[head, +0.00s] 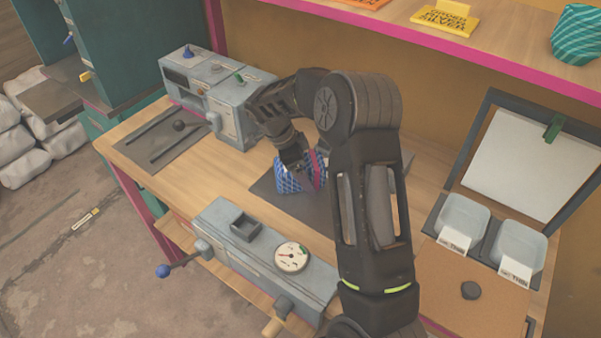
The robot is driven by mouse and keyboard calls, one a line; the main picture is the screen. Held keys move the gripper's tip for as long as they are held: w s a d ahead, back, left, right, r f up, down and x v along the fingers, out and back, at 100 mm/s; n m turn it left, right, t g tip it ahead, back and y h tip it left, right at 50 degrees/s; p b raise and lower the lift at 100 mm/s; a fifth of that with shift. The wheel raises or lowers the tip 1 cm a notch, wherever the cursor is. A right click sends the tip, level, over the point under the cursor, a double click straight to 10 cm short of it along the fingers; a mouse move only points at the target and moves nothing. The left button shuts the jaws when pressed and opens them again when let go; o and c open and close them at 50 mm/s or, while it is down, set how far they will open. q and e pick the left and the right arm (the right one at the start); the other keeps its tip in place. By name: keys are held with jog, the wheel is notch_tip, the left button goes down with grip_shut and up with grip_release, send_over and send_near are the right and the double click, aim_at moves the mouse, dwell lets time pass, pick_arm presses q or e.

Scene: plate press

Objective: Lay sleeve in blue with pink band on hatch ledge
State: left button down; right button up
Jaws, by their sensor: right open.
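The blue sleeve with a white lattice pattern (287,181) and a pink band stands on a dark mat (264,187) in the middle of the workbench. My right gripper (302,164) is open, pointing down at the top of the sleeve with its fingers right at it. The fingertips are partly hidden, so I cannot tell whether they touch it. A dark ledge (50,101) juts from the teal hatch frame (140,60) at the far left. My left gripper is not in view.
A grey press unit (215,222) with a dial stands at the bench front, another grey machine (218,95) at the back left. Two clear bins (462,218) and a clipboard (525,160) are at right. A pink-edged shelf (430,40) overhangs the back.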

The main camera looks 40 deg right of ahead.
jog(key=shift+f, duration=0.1)
dwell(0.3)
jog(key=c, duration=1.9)
jog(key=shift+r, duration=0.25)
jog(key=shift+r+p, duration=0.25)
jog(key=shift+p, duration=0.45)
jog(key=shift+w+r+b, duration=0.1)
jog(key=shift+r+b, duration=0.3)
jog(key=shift+b, duration=0.25)
notch_tip(320, 180, up, 8)
jog(key=shift+b, duration=0.8)
jog(key=shift+r, duration=0.4)
